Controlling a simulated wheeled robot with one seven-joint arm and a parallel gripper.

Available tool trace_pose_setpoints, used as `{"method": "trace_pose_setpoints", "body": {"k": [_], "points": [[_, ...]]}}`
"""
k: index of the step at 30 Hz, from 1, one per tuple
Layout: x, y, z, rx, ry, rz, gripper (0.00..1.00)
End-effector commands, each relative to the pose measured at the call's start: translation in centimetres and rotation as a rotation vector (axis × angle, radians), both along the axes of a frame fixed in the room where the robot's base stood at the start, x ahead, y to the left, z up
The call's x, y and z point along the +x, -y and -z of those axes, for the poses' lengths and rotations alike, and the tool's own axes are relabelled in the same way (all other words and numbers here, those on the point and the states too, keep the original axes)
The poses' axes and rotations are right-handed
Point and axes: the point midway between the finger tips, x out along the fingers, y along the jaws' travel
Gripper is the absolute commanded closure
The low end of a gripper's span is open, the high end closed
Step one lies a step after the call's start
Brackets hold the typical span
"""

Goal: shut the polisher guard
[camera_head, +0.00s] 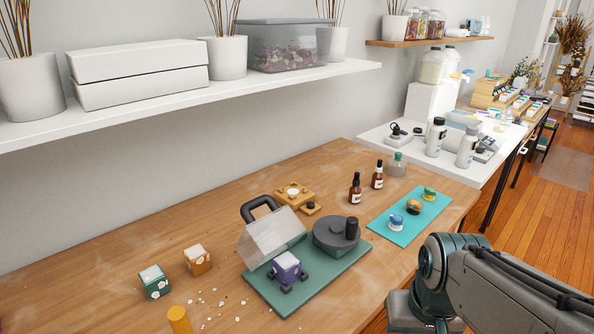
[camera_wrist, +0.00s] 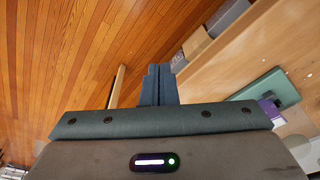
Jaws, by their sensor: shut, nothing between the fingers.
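The polisher has a green base (camera_head: 322,277) on the wooden bench, with a round grey wheel (camera_head: 340,232) at its back right. Its clear guard (camera_head: 270,240) is a tilted see-through panel at the left of the base. A black loop handle (camera_head: 259,205) shows at the guard's upper left. A purple block (camera_head: 286,266) sits in dark clamps in front of the guard. In the wrist view, part of the green base (camera_wrist: 266,92) shows at the right. My gripper (camera_wrist: 158,72) is shut and empty, apart from the polisher. My gripper's fingers are not visible in the head view.
Green (camera_head: 155,284) and orange (camera_head: 198,260) blocks, a yellow cylinder (camera_head: 179,320) and white crumbs lie left of the polisher. A wooden piece (camera_head: 295,193) lies behind it. Brown bottles (camera_head: 355,188) and a turquoise mat (camera_head: 410,212) are to the right. A white shelf (camera_head: 200,100) overhangs the bench.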

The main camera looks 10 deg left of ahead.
Motion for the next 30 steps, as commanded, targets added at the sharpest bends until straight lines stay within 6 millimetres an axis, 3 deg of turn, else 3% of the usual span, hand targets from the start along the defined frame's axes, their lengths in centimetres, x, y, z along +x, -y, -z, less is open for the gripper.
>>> {"method": "trace_pose_setpoints", "body": {"k": [5, 8, 14, 18, 24, 27, 30], "points": [[5.2, -2.9, -5.1, -0.022, 0.008, -0.128, 1.00], [9.5, -5.9, -8.5, -0.034, 0.019, -0.228, 1.00], [17.2, -13.8, -13.6, -0.040, 0.042, -0.438, 1.00], [21.4, -20.7, -16.0, -0.025, 0.057, -0.581, 1.00], [24.8, -29.4, -17.6, 0.006, 0.077, -0.739, 1.00], [25.6, -32.3, -17.9, 0.021, 0.085, -0.786, 1.00], [25.9, -33.9, -17.9, 0.029, 0.088, -0.814, 1.00]]}}
